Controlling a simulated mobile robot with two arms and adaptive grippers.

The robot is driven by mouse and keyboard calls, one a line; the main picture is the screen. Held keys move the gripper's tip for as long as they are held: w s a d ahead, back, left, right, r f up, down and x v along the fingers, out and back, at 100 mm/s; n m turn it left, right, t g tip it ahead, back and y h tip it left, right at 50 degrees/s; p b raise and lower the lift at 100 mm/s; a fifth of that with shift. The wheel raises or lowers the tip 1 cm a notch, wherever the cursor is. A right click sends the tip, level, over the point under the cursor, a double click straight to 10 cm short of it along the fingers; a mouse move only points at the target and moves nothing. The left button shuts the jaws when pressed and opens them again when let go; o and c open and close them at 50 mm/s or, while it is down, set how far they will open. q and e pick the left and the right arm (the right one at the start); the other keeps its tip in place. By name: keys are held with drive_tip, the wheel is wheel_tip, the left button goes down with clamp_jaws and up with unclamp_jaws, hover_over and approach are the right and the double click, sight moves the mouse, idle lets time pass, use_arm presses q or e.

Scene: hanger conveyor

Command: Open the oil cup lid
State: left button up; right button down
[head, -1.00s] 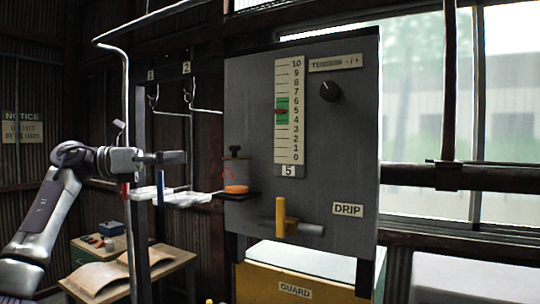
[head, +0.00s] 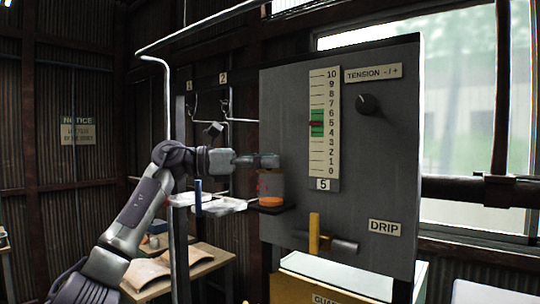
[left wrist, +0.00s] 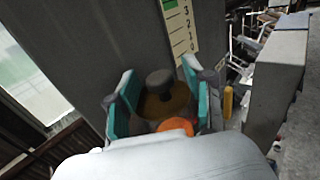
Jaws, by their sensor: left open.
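The oil cup (head: 271,187) stands on a small dark shelf at the left edge of the grey panel, with orange at its base. In the left wrist view its lid (left wrist: 165,100) shows as a brownish disc with a dark knob, and the orange part (left wrist: 176,126) is below it. My left gripper (head: 272,160) is at the height of the cup's top. In the left wrist view my left gripper (left wrist: 163,97) is open, its teal-lined fingers on either side of the lid. Contact cannot be told. The lid is mostly hidden by the gripper in the head view. My right gripper is out of view.
The grey panel (head: 400,130) stands close beside the cup. It carries a scale (head: 322,130), a tension knob (head: 368,104) and a yellow drip handle (head: 314,233). A vertical metal post (head: 182,240) and white hangers (head: 215,205) are near my left arm.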

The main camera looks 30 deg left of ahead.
use_arm(q)
drive_tip(key=shift+w+d, duration=0.2)
drive_tip(key=shift+d, duration=0.05)
drive_tip(key=shift+c, duration=0.4)
clamp_jaws()
